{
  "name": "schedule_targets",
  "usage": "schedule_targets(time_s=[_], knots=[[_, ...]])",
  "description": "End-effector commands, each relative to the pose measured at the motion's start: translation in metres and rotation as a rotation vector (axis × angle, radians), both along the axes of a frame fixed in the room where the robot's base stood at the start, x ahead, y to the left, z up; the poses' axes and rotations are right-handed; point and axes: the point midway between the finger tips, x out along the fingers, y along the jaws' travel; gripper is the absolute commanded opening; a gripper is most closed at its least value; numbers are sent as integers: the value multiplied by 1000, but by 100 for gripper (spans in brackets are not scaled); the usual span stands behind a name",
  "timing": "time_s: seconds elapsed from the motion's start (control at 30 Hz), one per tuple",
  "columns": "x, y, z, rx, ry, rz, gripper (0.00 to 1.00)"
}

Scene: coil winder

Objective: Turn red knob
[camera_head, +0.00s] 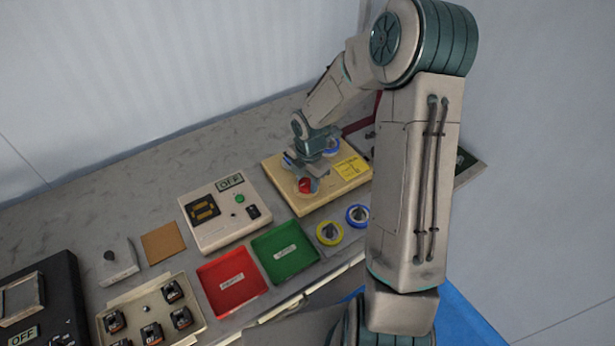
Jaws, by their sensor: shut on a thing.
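The red knob (306,185) sits on the cream-coloured box (297,205) with a yellow label at the back right of the bench. My gripper (303,170) reaches down over this box from above, with its fingers at the red knob. It is shut on the knob. The fingers hide part of the knob, and its turning angle cannot be made out. A blue ring-shaped part (331,151) shows just behind my gripper on the same box.
Left of the box stands a white unit (222,237) with an OFF display. In front lie a red tray (232,300), a green tray (285,272), a yellow ring (329,232) and a blue ring (357,215). My arm hides the bench's right part.

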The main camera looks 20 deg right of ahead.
Motion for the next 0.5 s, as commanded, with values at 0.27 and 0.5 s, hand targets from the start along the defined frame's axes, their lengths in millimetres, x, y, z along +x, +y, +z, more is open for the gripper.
schedule_targets(time_s=[0.27,0.5], knots=[[2,1,1,1,-6,9,16],[2,1,1,0,-6,9,60]])
